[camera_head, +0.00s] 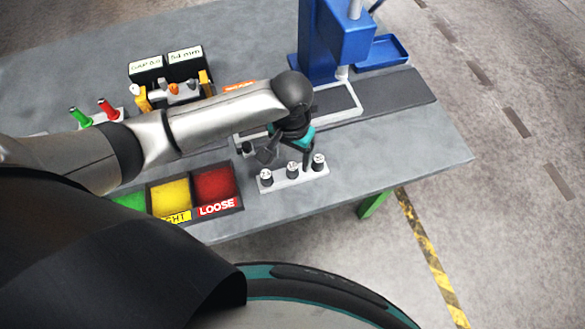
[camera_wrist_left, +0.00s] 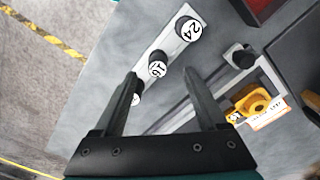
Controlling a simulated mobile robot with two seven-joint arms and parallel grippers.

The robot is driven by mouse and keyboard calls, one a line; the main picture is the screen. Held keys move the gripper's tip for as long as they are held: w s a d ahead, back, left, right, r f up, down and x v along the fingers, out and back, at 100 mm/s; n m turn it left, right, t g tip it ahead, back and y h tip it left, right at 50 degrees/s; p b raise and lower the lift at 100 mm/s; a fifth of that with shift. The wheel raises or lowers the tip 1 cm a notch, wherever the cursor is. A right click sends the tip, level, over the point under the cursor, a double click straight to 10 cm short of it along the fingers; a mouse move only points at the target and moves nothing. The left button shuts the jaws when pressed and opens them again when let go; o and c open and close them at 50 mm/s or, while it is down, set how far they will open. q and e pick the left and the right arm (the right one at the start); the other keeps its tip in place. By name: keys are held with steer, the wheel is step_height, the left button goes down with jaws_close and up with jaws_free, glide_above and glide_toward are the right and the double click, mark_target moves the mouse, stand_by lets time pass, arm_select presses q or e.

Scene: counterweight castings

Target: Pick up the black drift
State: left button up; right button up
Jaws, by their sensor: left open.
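A black round-topped piece (camera_head: 248,148), which may be the black drift, stands by the near-left end of a pale frame. It also shows in the left wrist view (camera_wrist_left: 240,57), right of the gripper and apart from it. Three dark cylinders with white numbered tops (camera_head: 292,170) stand in a pale rack (camera_head: 282,181). My left gripper (camera_head: 286,157) is open above the work table, just behind the rack. In the left wrist view its fingers (camera_wrist_left: 161,74) point toward the cylinders, and one finger partly hides the lowest one. Nothing is seen held. My right gripper is not in view.
Green, yellow and red bins (camera_head: 215,186) lie left of the rack. A blue press (camera_head: 345,40) stands behind on a dark base. A yellow part (camera_wrist_left: 255,103) sits near the pale frame. Green and red handled tools (camera_head: 107,108) stand at far left. The table's right corner is clear.

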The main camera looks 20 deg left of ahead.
mark_target(292, 166)
arm_select(q)
steer(key=shift+s+d+f, duration=0.15)
steer(key=shift+f, duration=2.6)
jaws_close()
